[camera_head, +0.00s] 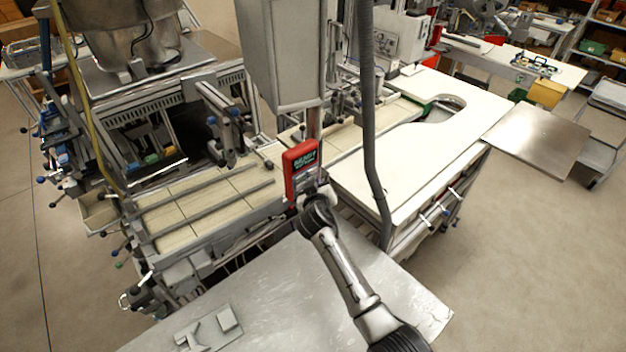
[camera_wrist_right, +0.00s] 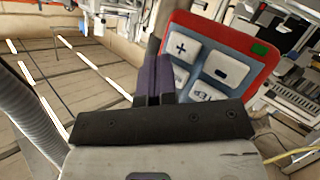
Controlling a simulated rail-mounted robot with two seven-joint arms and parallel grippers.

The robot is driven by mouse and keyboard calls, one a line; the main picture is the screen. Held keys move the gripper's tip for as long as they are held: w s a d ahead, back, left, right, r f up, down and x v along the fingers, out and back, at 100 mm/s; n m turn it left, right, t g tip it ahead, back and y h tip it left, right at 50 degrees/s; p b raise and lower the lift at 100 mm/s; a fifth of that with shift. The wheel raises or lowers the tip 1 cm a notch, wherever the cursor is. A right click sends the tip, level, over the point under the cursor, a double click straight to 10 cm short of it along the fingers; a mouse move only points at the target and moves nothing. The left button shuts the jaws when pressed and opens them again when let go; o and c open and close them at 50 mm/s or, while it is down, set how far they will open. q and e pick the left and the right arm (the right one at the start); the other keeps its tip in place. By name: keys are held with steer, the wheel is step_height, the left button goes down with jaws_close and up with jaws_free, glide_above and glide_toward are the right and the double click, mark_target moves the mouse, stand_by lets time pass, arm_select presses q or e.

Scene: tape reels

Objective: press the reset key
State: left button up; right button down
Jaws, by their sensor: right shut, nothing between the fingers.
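A red control box (camera_head: 303,170) stands upright at the near edge of the machine in the head view. Its dark screen carries light green text too small to read surely. In the right wrist view the same box (camera_wrist_right: 275,45) shows a grey face with white keys, among them a plus key (camera_wrist_right: 184,50) and a minus key (camera_wrist_right: 220,68). Lower keys are partly hidden by the gripper, and no reset label is readable. My right gripper (camera_head: 310,188) is shut and empty, close to the box; its fingertips (camera_wrist_right: 158,48) overlap the keypad's left side. Contact cannot be told. My left gripper is not in view.
A tiled conveyor bed (camera_head: 205,205) lies left of the box and a white worktop (camera_head: 410,160) lies right. A grey hose (camera_head: 368,110) hangs just right of the box. A metal table (camera_head: 290,290) is below my right arm.

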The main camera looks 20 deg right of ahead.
steer(key=shift+s+d+p, duration=0.3)
steer(key=shift+s+p, duration=0.4)
steer(key=s+p, duration=0.1)
steer(key=s+d+p, duration=0.1)
steer(key=s, duration=0.1)
steer(key=s+d+p, duration=0.1)
steer(key=p, duration=0.1)
steer(key=shift+s, duration=0.3)
stand_by(0.8)
